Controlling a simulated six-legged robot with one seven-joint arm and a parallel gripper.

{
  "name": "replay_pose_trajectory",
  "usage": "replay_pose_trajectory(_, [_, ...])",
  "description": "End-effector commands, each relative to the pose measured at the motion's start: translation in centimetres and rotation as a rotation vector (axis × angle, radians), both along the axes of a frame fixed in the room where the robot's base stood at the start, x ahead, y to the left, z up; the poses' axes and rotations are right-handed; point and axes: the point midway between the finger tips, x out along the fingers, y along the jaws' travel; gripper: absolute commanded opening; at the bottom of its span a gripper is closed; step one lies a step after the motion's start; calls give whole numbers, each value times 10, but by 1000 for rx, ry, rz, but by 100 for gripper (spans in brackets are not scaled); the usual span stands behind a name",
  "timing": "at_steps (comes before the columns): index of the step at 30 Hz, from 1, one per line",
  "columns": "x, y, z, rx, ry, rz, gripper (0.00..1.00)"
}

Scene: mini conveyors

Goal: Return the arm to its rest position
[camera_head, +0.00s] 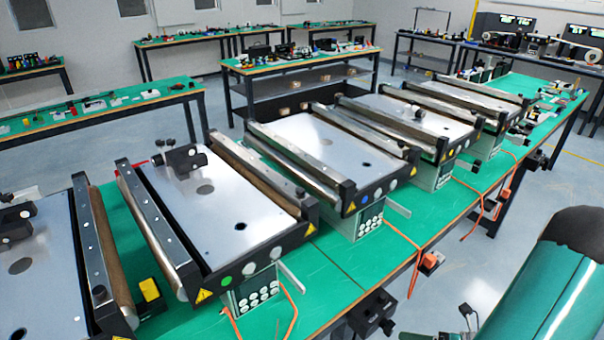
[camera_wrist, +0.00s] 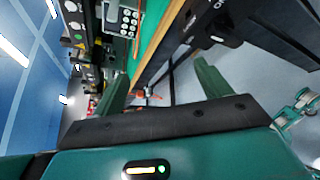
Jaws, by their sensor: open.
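My gripper (camera_wrist: 161,72) shows in the wrist view with its two green fingers spread apart. Nothing is between the fingers. Past them are a table edge, a dark table leg and the floor, and the view is turned on its side. In the head view, a green and black rounded part of my own arm (camera_head: 545,285) fills the lower right corner, to the right of the conveyor table. The gripper itself does not show in the head view.
A long green table (camera_head: 335,262) carries several mini conveyors (camera_head: 222,205) in a row. Orange cables (camera_head: 410,262) hang over its front edge. A dark box (camera_head: 372,312) sits at that edge. Open floor (camera_head: 470,285) lies to the right. Other workbenches (camera_head: 300,62) stand behind.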

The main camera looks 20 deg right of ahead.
Motion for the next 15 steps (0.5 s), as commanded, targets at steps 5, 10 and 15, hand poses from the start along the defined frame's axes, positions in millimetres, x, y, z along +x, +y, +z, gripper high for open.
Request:
replay_pose_trajectory(5, [22, 36, 42, -282, -125, 315, 76])
replay_pose_trajectory(10, [33, 69, 75, -530, -274, 616, 76])
replay_pose_trajectory(15, [39, 100, 107, -766, -450, 919, 76])
